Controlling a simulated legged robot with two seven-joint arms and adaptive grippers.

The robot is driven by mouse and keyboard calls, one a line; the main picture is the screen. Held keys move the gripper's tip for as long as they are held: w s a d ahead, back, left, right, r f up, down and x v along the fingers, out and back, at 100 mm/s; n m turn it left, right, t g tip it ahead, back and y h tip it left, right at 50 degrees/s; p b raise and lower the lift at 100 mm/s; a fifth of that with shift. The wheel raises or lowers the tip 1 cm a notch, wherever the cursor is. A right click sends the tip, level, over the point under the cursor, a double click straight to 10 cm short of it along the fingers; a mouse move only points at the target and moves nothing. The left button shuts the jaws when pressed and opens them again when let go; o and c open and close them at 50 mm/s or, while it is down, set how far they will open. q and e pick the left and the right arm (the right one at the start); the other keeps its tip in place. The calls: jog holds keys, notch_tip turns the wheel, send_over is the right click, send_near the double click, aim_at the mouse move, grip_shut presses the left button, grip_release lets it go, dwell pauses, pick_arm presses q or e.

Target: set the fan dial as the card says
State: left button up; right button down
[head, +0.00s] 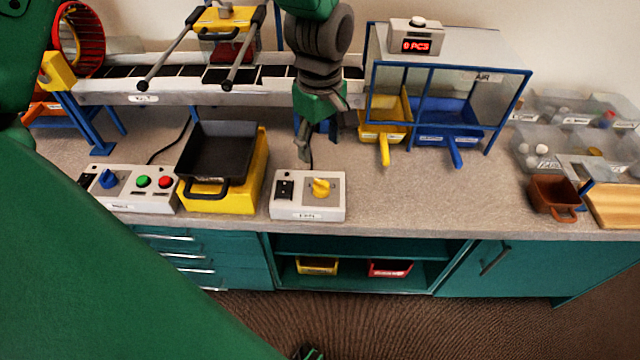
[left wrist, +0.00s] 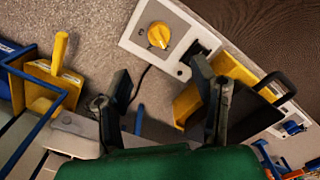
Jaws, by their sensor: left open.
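The fan dial (head: 321,187) is a yellow knob on a white control box (head: 308,209) near the front of the counter, beside a black switch. The dial (left wrist: 158,35) and its white box (left wrist: 185,32) also show in the left wrist view. My left gripper (head: 318,148) points down above the counter, behind the box in the picture. In the left wrist view the left gripper (left wrist: 159,72) has its fingers wide apart with nothing between them, and the dial lies beyond the fingertips, apart from them. I cannot make out a readable card.
A yellow base with a black tray (head: 218,150) stands left of the fan box. Another control box (head: 130,189) has blue, green and red controls. Behind are a conveyor (head: 180,90) and a blue-framed enclosure (head: 445,65) with bins. Counter right of the fan box is clear.

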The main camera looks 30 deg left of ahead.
aim_at(322, 182)
pick_arm(q)
jog(key=f, duration=0.2)
jog(key=f+b, duration=0.1)
jog(key=f, duration=0.2)
jog(key=d+f, duration=0.1)
jog(key=f, duration=0.1)
jog(key=shift+d+f, duration=0.1)
jog(key=shift+f, duration=0.2)
jog(key=f, duration=0.1)
jog(key=a+f+b, duration=0.1)
jog(key=f, duration=0.1)
jog(key=shift+f, duration=0.3)
jog(key=shift+a+f, duration=0.1)
jog(key=shift+f, duration=0.3)
jog(key=shift+d+r, duration=0.1)
jog(key=shift+d, duration=0.35)
jog(key=c, duration=1.1)
jog(key=shift+c, duration=0.2)
pick_arm(e)
jog(key=shift+d+f, duration=0.2)
jog(key=shift+f, duration=0.45)
jog(key=shift+d+f, duration=0.15)
jog(key=shift+f, duration=0.45)
